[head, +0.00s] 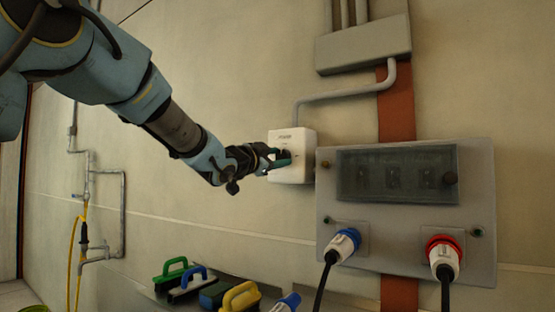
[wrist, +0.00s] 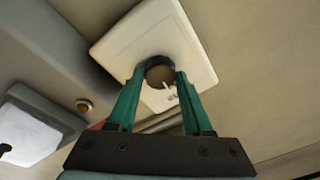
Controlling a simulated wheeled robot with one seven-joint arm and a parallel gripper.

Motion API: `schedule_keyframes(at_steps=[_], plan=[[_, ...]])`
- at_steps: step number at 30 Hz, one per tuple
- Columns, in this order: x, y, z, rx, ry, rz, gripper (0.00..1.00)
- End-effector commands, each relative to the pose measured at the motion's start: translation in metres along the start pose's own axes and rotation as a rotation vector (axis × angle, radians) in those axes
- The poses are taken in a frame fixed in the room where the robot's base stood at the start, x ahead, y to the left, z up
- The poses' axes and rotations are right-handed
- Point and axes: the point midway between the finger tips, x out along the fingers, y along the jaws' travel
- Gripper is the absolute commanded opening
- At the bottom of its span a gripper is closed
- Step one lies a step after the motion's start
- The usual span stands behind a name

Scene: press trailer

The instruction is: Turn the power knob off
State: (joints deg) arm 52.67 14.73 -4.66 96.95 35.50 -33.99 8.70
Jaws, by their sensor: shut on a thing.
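The power knob (wrist: 160,74) is a dark round knob on a white switch box; its brownish front face shows in the wrist view. The white switch box (head: 303,143) is fixed to the wall in the head view, and it also shows in the wrist view (wrist: 129,40). My gripper (head: 279,160) reaches the front of the box from the left. In the wrist view its two green fingers (wrist: 160,80) are shut on the knob, one on each side. A small white mark shows near the knob's lower edge. In the head view my gripper hides the knob.
A grey electrical panel (head: 480,200) with a dark window stands just right of the box. A blue plug (head: 343,243) and a red plug (head: 441,250) are in it. A grey conduit (head: 345,94) runs above the box. Several handled tools (head: 240,297) lie below.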

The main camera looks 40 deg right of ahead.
Motion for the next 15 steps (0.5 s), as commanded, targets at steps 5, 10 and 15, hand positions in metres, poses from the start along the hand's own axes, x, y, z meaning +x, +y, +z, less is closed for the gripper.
schedule_keyframes(at_steps=[5, 10, 15], plan=[[-0.0002, -0.0002, 0.0008, -0.076, -0.007, -0.009, 0.0], [-0.0001, 0.0, 0.0005, -0.115, -0.009, -0.012, 0.0], [-0.0001, 0.0001, 0.0004, -0.128, -0.01, -0.013, 0.0]])
